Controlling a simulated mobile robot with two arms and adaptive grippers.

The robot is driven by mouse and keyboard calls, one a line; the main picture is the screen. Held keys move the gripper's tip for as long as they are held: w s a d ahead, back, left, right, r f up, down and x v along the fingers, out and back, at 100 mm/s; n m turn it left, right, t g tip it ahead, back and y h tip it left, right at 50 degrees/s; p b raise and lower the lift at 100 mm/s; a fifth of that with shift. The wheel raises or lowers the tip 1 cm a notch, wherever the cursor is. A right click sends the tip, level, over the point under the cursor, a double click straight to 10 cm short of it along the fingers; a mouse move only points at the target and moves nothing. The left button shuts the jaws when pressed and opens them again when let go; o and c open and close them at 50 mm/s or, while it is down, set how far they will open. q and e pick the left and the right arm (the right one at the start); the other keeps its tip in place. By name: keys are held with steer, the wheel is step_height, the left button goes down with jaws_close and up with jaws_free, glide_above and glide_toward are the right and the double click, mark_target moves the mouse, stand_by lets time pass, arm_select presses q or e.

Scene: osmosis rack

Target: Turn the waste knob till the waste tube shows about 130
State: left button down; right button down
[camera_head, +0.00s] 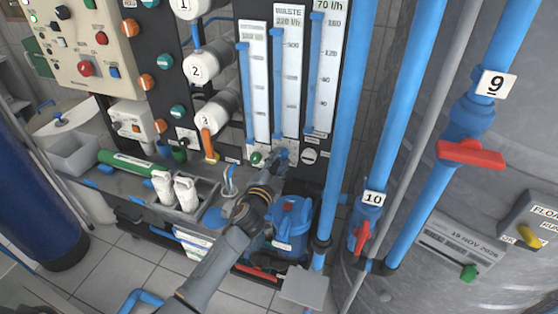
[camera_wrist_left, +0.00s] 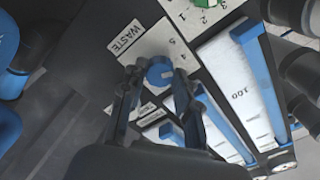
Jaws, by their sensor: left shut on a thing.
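The blue waste knob (camera_wrist_left: 160,71) sits on a pale numbered dial plate marked WASTE (camera_wrist_left: 126,37) in the left wrist view. My left gripper (camera_wrist_left: 157,85) has one finger on each side of the knob and is shut on it. In the head view the left gripper (camera_head: 280,160) reaches the foot of the middle tube; the knob is mostly hidden there. The waste tube (camera_head: 289,75) is that middle scaled tube, under a WASTE plate that seems to read 220 l/h. Its float level is too small to read. My right gripper is not in view.
A scaled tube stands on each side, left (camera_head: 257,85) and right (camera_head: 326,75). A green knob (camera_wrist_left: 246,28) is beside the waste knob. A blue pump-like unit (camera_head: 290,220) stands below the gripper. Blue vertical pipes (camera_head: 350,120) are close on the right.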

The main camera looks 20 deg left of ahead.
arm_select(q)
steer(key=shift+f, duration=0.1)
steer(key=c, duration=1)
jaws_free()
steer(key=s, duration=1.2)
steer(key=shift+a, duration=0.2)
